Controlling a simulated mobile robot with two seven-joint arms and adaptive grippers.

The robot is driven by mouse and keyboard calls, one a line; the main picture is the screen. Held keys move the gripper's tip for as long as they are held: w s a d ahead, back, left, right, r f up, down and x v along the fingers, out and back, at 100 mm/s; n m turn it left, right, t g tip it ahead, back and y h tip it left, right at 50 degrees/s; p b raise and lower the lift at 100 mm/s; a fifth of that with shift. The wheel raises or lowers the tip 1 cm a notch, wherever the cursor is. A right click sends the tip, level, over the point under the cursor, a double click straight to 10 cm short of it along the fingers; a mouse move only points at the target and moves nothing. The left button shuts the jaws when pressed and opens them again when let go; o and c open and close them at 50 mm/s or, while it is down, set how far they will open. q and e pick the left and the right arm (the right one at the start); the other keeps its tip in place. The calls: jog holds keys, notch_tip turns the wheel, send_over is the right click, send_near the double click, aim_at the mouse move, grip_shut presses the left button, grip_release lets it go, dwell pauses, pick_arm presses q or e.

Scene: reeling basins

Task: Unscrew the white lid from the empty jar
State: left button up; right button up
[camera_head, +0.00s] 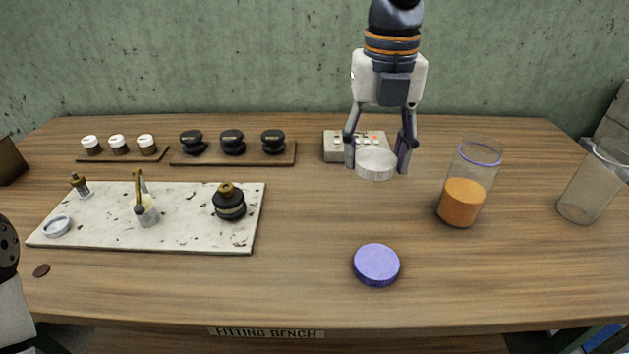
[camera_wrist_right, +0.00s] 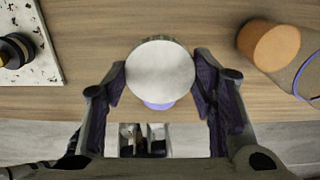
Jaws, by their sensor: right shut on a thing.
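The white lid (camera_head: 376,165) is held between the fingertips of my right gripper (camera_head: 377,163), above the bench and in front of a small control box. In the right wrist view the white lid (camera_wrist_right: 160,72) sits between the two dark finger pads (camera_wrist_right: 160,85). The empty clear jar (camera_head: 592,184) stands at the far right of the bench, apart from the gripper, with its top uncovered. My left gripper is not in view; only a part of my left arm shows at the left edge.
A purple lid (camera_head: 376,264) lies on the bench in front of the right gripper. An open jar with orange contents (camera_head: 464,200) stands to the right. A speckled board (camera_head: 190,240) with small parts lies left. Racks of knobs (camera_head: 270,158) and the control box (camera_head: 340,148) stand behind.

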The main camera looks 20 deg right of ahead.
jog(key=b, duration=0.1)
send_over(331, 199)
jog(key=f, duration=0.7)
jog(key=shift+s+d, duration=0.15)
jog(key=shift+s, duration=0.05)
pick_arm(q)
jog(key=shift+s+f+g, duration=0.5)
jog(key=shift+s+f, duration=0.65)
pick_arm(e)
jog(key=shift+w+f, duration=0.2)
jog(key=shift+f, duration=1.45)
jog(key=o, duration=1.3)
jog(key=shift+f, duration=0.15)
